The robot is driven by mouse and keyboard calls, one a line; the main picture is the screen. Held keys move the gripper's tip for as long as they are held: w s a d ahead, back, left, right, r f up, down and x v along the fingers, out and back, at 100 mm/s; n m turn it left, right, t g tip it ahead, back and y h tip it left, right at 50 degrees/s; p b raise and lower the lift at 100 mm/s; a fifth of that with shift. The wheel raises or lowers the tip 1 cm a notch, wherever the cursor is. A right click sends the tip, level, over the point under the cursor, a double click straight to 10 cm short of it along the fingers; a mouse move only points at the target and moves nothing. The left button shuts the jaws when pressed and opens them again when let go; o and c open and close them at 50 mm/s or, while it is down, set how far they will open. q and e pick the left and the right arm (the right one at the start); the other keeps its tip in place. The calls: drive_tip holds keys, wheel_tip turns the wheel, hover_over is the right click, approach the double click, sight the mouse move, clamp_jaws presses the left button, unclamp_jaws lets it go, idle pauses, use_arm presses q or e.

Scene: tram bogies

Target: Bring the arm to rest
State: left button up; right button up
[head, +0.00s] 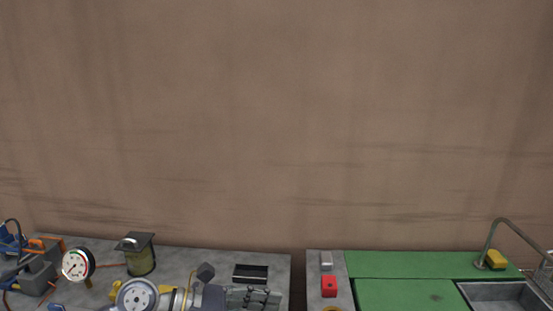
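No arm or gripper of mine can be made out in the head view. The frame edge cuts off both, and I cannot tell exactly what the dark piece is.
The left worktop also holds a dial gauge (77,264), a lidded canister (138,254) and a dark open box (250,273). Right of a gap are a red block (329,286), green surface (400,264), sink (505,294), tap (490,240) and yellow sponge (495,259). A brown wall (280,120) stands behind.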

use_arm(q)
wheel_tip(320, 180, up, 9)
drive_tip(key=d+n+t+h, duration=0.1)
drive_tip(key=n+t+h, duration=0.5)
drive_tip(key=n, duration=0.4)
drive_tip(key=w+a+n+t+y, duration=0.5)
drive_tip(key=a+n+t+y, duration=0.5)
drive_tip(key=n, duration=0.6)
drive_tip(key=s+a+f+n+g+y, duration=0.25)
drive_tip(key=a+f+n+y, duration=0.7)
drive_tip(key=f+n, duration=0.55)
drive_tip(key=s+f+n+g, duration=0.4)
drive_tip(key=s+f+g, duration=0.3)
drive_tip(key=s, duration=0.6)
drive_tip(key=s+f+n+g, duration=0.5)
drive_tip(key=s+f, duration=0.5)
drive_tip(key=s, duration=0.2)
wheel_tip(320, 180, down, 26)
drive_tip(key=s+g, duration=0.2)
drive_tip(key=s+a+f, duration=0.1)
drive_tip(key=s+f, duration=0.7)
drive_tip(key=s+a+f, duration=0.2)
drive_tip(key=s+f, duration=0.6)
drive_tip(key=shift+s+a+f+m+g, duration=0.2)
drive_tip(key=shift+s+a+m+g, duration=0.1)
drive_tip(key=shift+s+m+g, duration=0.1)
